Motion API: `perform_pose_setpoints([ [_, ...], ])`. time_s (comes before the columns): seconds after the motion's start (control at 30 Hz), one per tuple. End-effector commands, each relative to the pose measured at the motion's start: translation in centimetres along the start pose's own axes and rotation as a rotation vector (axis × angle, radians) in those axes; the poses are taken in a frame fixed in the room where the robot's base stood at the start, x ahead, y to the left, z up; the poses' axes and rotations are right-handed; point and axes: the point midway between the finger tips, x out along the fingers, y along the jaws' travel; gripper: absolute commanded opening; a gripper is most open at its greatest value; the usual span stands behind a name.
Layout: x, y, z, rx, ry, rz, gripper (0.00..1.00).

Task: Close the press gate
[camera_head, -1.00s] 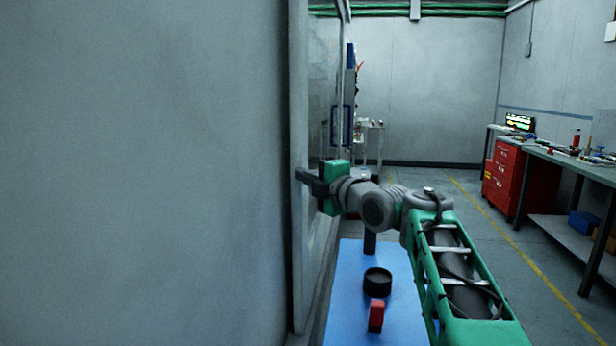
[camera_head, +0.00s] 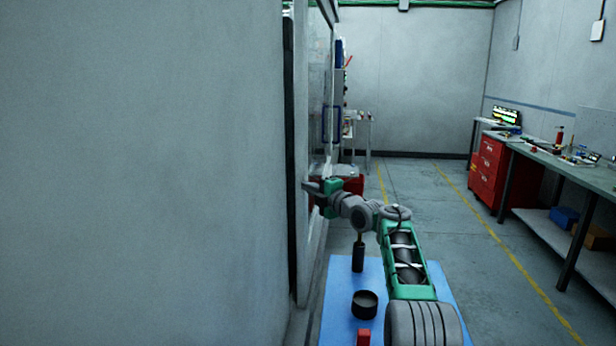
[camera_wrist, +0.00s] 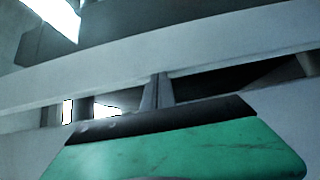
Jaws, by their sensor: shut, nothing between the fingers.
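The press gate (camera_head: 319,85) is a tall glazed panel with a pale frame, seen at a steep angle beside the large grey wall. A blue handle (camera_head: 330,123) shows toward its far side. My gripper (camera_head: 306,186) is at the gate's near pale frame edge, at mid height. Its fingers are shut with nothing between them. In the wrist view, the fingertips (camera_wrist: 157,90) are together against or very close to a pale bar; I cannot tell if they touch. The gate's near edge stands beside a dark vertical strip (camera_head: 290,150); how wide any gap is there is unclear.
A large grey wall (camera_head: 140,170) fills the left. Below my arm is a blue surface (camera_head: 338,290) with a black cup (camera_head: 364,304), a dark upright tool (camera_head: 358,254) and a red block (camera_head: 363,338). A workbench (camera_head: 575,165) and red cabinet (camera_head: 490,170) stand right. Floor between is clear.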

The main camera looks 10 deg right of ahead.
Motion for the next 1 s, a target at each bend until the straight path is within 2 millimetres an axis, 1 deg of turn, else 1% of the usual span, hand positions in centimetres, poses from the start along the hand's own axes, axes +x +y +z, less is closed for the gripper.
perform_pose_setpoints([
  [0.03, 0.5, 0.5, 0.2, 0.002, 0.003, -0.001, 0.0],
  [0.3, 1.4, 0.2, 1.1, 0.0, 0.004, 0.0, 0.0],
  [0.77, 1.4, -0.1, 1.3, 0.0, 0.004, 0.0, 0.0],
  [1.0, 0.9, -0.8, 0.8, -0.002, 0.003, 0.003, 0.0],
])
